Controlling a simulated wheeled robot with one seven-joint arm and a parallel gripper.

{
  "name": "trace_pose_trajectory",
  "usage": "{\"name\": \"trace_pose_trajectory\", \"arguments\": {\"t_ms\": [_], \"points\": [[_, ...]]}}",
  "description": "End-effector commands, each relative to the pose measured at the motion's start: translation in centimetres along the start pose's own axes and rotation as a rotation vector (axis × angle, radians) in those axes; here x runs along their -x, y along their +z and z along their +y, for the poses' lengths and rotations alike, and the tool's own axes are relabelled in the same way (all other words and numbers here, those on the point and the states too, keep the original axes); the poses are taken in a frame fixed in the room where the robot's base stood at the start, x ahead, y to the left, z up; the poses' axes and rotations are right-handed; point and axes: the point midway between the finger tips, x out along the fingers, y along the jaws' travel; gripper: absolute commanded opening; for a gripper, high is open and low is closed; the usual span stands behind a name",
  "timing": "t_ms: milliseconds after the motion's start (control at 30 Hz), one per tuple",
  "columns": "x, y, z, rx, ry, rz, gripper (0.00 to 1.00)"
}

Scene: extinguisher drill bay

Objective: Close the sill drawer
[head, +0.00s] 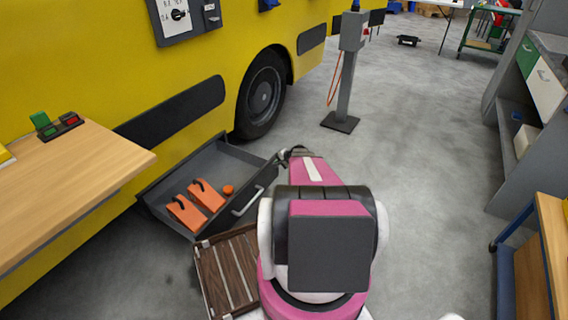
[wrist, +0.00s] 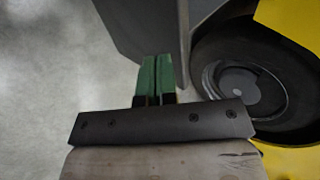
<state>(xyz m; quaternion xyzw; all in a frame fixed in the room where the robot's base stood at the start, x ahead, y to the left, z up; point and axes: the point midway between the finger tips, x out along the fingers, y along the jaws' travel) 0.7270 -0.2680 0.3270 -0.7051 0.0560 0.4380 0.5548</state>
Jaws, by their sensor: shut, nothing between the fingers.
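The sill drawer (head: 230,160) is a dark grey drawer standing open, low on the yellow vehicle's side. Its front panel has a pale bar handle (head: 248,201). Two orange wedge-shaped blocks (head: 207,195) with black loops and a small orange round piece (head: 228,190) lie inside. My gripper (head: 284,154) is at the far right end of the drawer front, partly hidden by my arm. In the wrist view its green fingers (wrist: 157,76) are together and empty, overlapping a grey panel (wrist: 140,30) that looks like the drawer. I cannot tell whether they touch it.
The vehicle's wheel (head: 262,93) is just beyond the drawer. A wooden bench (head: 70,180) stands at left and a slatted brown crate (head: 226,270) in front of the drawer. A grey post (head: 346,80) stands behind. The floor to the right is clear up to the grey cabinet.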

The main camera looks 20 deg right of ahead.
Motion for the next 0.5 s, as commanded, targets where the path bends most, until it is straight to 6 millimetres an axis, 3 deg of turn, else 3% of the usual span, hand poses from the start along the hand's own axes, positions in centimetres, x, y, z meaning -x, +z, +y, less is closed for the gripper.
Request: {"name": "trace_pose_trajectory", "arguments": {"t_ms": [200,500], "points": [[-1.19,-0.02,-1.08,-0.001,0.000,-0.001,0.00],[-1.28,0.01,-1.23,-0.001,0.000,0.000,0.00]]}}
